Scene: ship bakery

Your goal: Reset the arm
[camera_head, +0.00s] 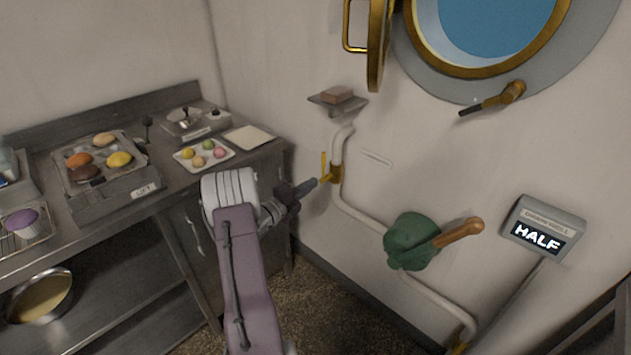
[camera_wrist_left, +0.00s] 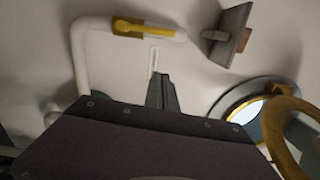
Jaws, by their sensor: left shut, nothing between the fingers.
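My left arm (camera_head: 240,270) reaches up from the bottom of the head view, and its gripper (camera_head: 312,184) points right, toward the wall pipe. The gripper is shut and empty. Its tip appears close to the yellow valve handle (camera_head: 326,172) on the white pipe; I cannot tell whether they touch. In the left wrist view the shut gripper (camera_wrist_left: 161,78) points at the wall, below the yellow handle (camera_wrist_left: 142,27), with a visible gap in the picture between them. My right gripper is not in view.
A steel counter (camera_head: 165,185) on the left bears a scale with buns and a white tray (camera_head: 229,164) of small round items. A green valve (camera_head: 412,240) with a wooden handle, a "HALF" display (camera_head: 538,239), a small shelf (camera_head: 352,107) and a brass porthole (camera_head: 470,73) are on the wall.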

